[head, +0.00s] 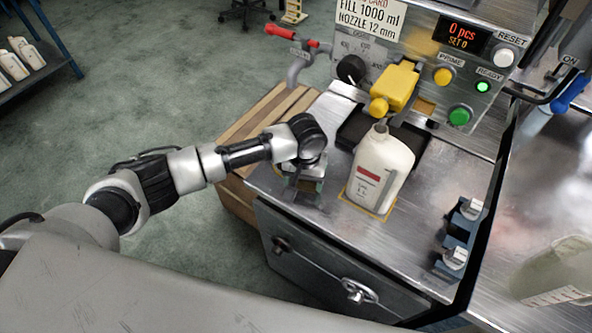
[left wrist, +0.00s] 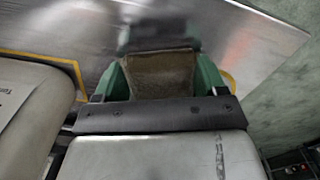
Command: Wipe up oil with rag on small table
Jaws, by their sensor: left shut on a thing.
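My left gripper (head: 304,186) is over the left part of the small metal table (head: 338,232), left of the white bottle. In the left wrist view its green fingers (left wrist: 160,78) are shut on a brown cloth-like thing, likely the rag (left wrist: 158,72). The rag is low over the metal top; I cannot tell whether it touches. A dark blurred patch shows on the metal beyond it, perhaps a reflection. I cannot make out oil for certain. My right gripper is not in view.
The white bottle (head: 380,170) stands upright in a yellow outline under the yellow nozzle (head: 394,86), close to my left gripper. A blue bracket (head: 460,236) is at the table's right edge. A wooden pallet (head: 234,190) lies left of the table. A pale container (head: 556,270) stands at right.

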